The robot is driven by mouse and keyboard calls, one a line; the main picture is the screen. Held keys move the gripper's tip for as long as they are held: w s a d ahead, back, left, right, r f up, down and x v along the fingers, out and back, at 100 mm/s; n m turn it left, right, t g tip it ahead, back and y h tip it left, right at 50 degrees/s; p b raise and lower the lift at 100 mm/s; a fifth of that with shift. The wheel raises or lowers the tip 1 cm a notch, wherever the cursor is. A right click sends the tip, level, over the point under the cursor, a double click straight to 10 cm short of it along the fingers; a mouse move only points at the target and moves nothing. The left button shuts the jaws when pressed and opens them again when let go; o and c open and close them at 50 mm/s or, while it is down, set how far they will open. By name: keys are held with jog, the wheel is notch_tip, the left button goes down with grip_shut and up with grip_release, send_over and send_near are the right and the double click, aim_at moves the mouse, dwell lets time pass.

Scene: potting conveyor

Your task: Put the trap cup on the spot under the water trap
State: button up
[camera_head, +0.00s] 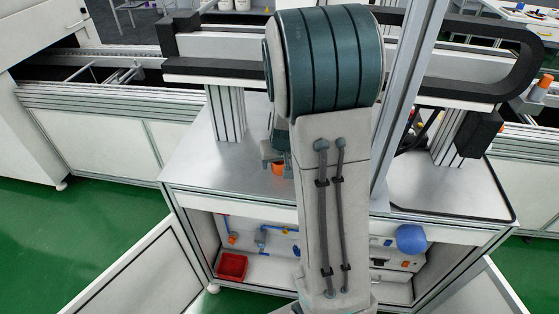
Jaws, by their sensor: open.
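My arm fills the middle of the head view and hides much of the bench behind it. My gripper (273,157) shows only in part at the arm's left edge, low over the metal bench top; it is open. A small orange thing (278,169) sits right below it, partly hidden; I cannot tell whether it is the trap cup or whether it touches the gripper. In the open cabinet below, blue fittings and pipe (262,240) are on the back panel and may be the water trap. The spot under it is not clearly seen.
A red bin (232,266) stands on the cabinet floor at the left. A blue rounded object (410,238) is at the cabinet's right. Open white doors (135,270) flank the cabinet. An upright metal post (405,100) stands right of my arm. The bench top's left part (205,160) is clear.

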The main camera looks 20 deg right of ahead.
jog(key=p+v, duration=0.1)
jog(key=v, duration=1.1)
jog(key=s+a+r+n, duration=0.1)
jog(key=s+a, duration=0.4)
jog(key=s, duration=0.3)
jog(key=s+a+r+n+g+y, duration=0.1)
jog(key=s+a+r, duration=0.1)
jog(key=s+a, duration=0.3)
jog(key=s, duration=0.4)
jog(key=shift+a+r, duration=0.25)
jog(key=shift+s+a, duration=0.1)
jog(key=shift+s, duration=0.05)
jog(key=shift+c, duration=0.4)
jog(key=c, duration=0.5)
jog(key=shift+a, duration=0.1)
jog(key=shift+c, duration=0.5)
